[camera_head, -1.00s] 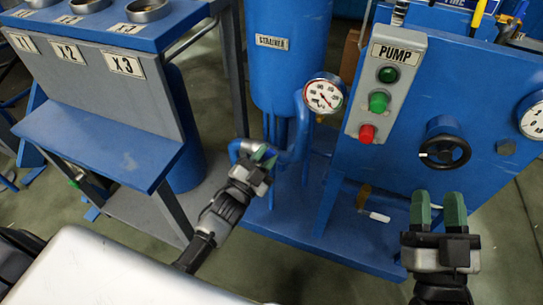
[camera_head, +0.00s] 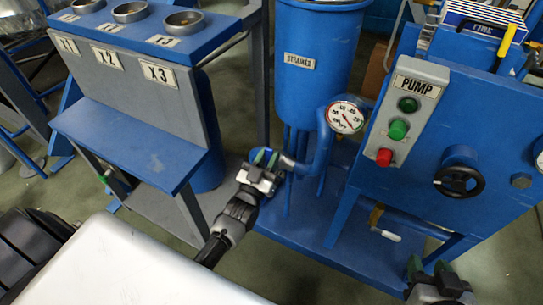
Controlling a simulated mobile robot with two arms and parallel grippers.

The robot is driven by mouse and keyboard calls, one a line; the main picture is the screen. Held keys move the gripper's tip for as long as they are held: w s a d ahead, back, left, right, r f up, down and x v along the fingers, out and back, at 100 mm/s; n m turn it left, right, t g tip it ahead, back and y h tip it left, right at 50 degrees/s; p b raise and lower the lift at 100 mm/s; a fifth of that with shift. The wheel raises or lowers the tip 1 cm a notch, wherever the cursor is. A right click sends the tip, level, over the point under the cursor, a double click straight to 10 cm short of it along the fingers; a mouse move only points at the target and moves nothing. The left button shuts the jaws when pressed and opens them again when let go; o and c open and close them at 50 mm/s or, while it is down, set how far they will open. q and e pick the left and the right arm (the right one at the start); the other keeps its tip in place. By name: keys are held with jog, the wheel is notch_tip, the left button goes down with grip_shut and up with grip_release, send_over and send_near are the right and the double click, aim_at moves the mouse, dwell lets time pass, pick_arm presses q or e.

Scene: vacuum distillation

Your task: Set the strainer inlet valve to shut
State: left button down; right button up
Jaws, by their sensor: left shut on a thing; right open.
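The blue strainer tank (camera_head: 316,75) carries a STRAINER label and stands on legs at the upper middle. A blue pipe (camera_head: 322,145) bends from below the gauge toward the lower left of the tank. My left gripper (camera_head: 264,158) is shut at this pipe's left end, on what seems to be the strainer inlet valve's handle. The gripper hides the handle and valve body, so the valve's setting cannot be read. My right gripper (camera_head: 430,268) is open and empty at the bottom right, low beside the blue stand, partly foreshortened.
A round gauge (camera_head: 345,117) sits just right of the tank. The pump box (camera_head: 404,112) and a black handwheel (camera_head: 459,181) are on the blue panel. A brass valve with a white handle (camera_head: 386,235) is low down. A blue-topped bench (camera_head: 130,140) stands left.

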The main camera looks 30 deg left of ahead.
pick_arm(q)
jog(key=shift+f, duration=0.1)
pick_arm(e)
jog(key=shift+s+d+f, duration=0.1)
pick_arm(q)
jog(key=c, duration=1)
grip_release()
jog(key=shift+o, duration=0.2)
jog(key=shift+a, duration=0.1)
jog(key=shift+s+f, duration=0.1)
jog(key=shift+s, duration=0.3)
jog(key=p+v, duration=0.1)
jog(key=v, duration=0.9)
pick_arm(e)
jog(key=s+f+g, duration=0.1)
jog(key=s+d+f+g+h, duration=0.1)
jog(key=s+g, duration=0.1)
jog(key=shift+d+f, duration=0.1)
jog(key=shift+f, duration=0.15)
pick_arm(q)
jog(key=shift+w, duration=0.1)
